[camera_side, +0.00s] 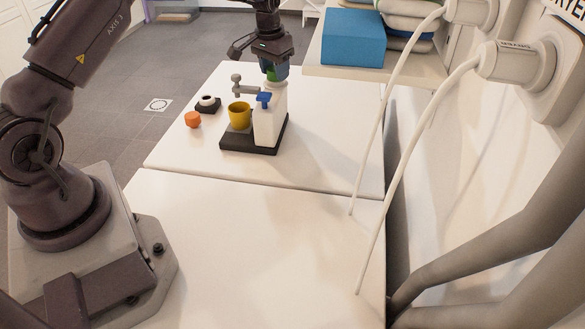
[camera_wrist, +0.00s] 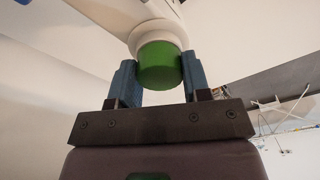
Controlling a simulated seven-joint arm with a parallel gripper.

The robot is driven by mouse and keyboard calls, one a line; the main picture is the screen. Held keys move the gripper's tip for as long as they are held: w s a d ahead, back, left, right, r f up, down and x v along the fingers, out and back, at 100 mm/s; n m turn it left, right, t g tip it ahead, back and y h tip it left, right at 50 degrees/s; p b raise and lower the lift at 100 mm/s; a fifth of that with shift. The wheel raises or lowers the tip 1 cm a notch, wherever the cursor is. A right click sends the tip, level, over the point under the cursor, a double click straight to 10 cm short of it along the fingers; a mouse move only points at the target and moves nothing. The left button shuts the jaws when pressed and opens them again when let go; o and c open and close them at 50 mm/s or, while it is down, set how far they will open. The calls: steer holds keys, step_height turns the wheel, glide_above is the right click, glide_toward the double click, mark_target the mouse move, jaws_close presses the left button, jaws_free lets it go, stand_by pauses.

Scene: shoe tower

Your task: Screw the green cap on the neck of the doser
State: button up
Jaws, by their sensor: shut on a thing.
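The white doser (camera_side: 267,122) stands upright on a dark base on the far table, with a blue part (camera_side: 264,98) on its front. My gripper (camera_side: 274,72) points down right over the doser's top and is shut on the green cap (camera_side: 270,74). In the wrist view the green cap (camera_wrist: 159,66) sits between the two blue fingers (camera_wrist: 154,82), with the white doser (camera_wrist: 152,38) directly beyond it. The cap appears to be at the neck. The thread is hidden, so I cannot tell how far it is screwed on.
A yellow cup (camera_side: 239,115) and a grey tap-like part (camera_side: 237,84) stand left of the doser on the dark base (camera_side: 248,146). An orange cap (camera_side: 193,119) and a black-and-white piece (camera_side: 207,103) lie further left. A shelf with a blue box (camera_side: 353,38) is to the right.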

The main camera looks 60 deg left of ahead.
steer(key=shift+f, duration=0.35)
steer(key=m, duration=0.2)
steer(key=shift+a+m, duration=0.1)
steer(key=shift+m, duration=0.3)
steer(key=m, duration=0.3)
steer(key=shift+h, duration=0.4)
steer(key=shift+f, duration=0.1)
